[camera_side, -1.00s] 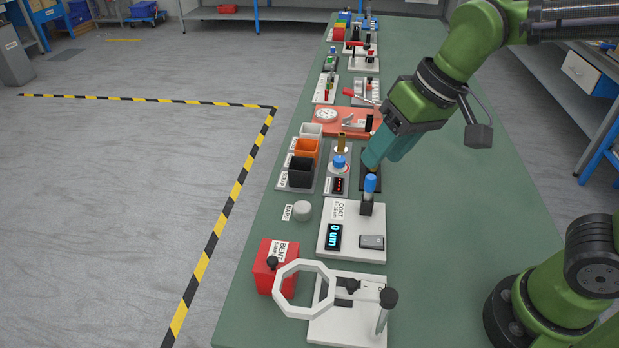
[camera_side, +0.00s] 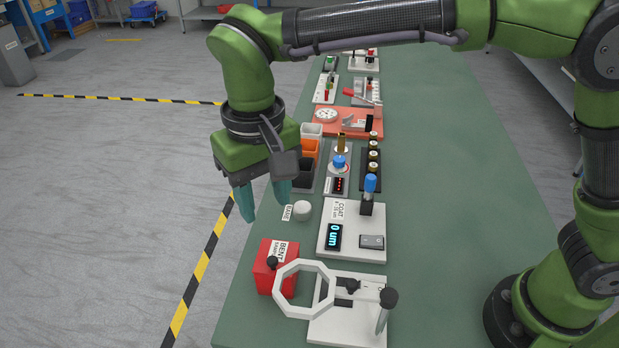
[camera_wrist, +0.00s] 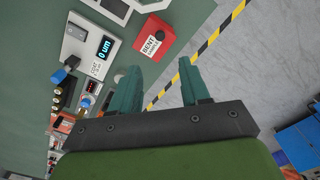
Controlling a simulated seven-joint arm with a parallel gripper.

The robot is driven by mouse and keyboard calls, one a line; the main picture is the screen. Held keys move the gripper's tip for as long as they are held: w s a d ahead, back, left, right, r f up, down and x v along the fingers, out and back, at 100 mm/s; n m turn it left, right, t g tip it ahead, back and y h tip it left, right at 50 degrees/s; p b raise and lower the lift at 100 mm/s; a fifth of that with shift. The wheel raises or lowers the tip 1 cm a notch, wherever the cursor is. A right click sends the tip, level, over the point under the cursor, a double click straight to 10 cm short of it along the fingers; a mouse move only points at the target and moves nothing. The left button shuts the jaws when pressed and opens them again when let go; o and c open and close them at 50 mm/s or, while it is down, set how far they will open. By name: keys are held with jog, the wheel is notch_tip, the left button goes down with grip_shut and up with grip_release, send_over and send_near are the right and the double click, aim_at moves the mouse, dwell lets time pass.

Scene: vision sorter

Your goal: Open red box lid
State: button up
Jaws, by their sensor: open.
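The red box (camera_side: 263,277), labelled BENT SAMPLE, stands near the left edge of the green table at the front. Its lid is closed and has a black round knob (camera_side: 272,262) on top. In the wrist view the red box (camera_wrist: 158,49) shows at upper centre, ahead of the fingertips, with its knob (camera_wrist: 157,36). My gripper (camera_side: 262,203) is open and empty, with teal fingers pointing down. In the side view it appears above and beyond the box, near the table's left edge. In the wrist view my gripper (camera_wrist: 159,70) has clear space between its fingers.
A white octagonal ring (camera_side: 304,312) on a stand is close beside the box, partly over it in the side view. A white coating gauge plate (camera_side: 350,250) and a round white knob (camera_side: 302,210) lie beyond. Open bins (camera_side: 302,175) stand farther back. The table's right side is clear.

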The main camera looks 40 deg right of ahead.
aim_at(272, 259)
notch_tip(272, 259, down, 12)
jog(key=shift+f, duration=0.25)
grip_shut()
dwell(0.3)
